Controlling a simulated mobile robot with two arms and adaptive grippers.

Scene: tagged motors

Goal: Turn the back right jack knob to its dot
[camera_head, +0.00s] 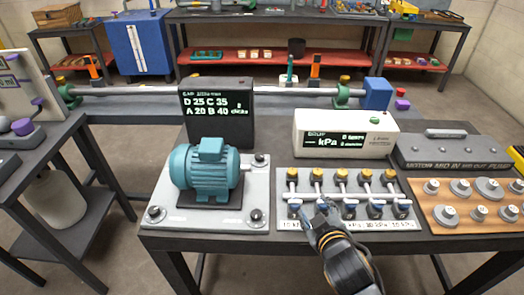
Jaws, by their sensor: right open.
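A teal motor (207,167) sits on a light grey base plate (205,222) on the dark table. The back right jack knob (259,159) is a small dark knob at the plate's far right corner. Its dot is too small to make out. Similar knobs show at the front left (153,212) and front right (256,215) corners; the back left corner is hidden behind the motor. My right gripper (322,208) is open over the front of the valve panel, right of the plate and apart from the back right knob. My left gripper is not in view.
The valve panel (287,222) with several yellow-topped valves stands right of the plate. A black display box (218,112) stands behind the motor, and a white kPa display (345,133) behind the panel. A wooden board (440,222) with several grey weights lies at right.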

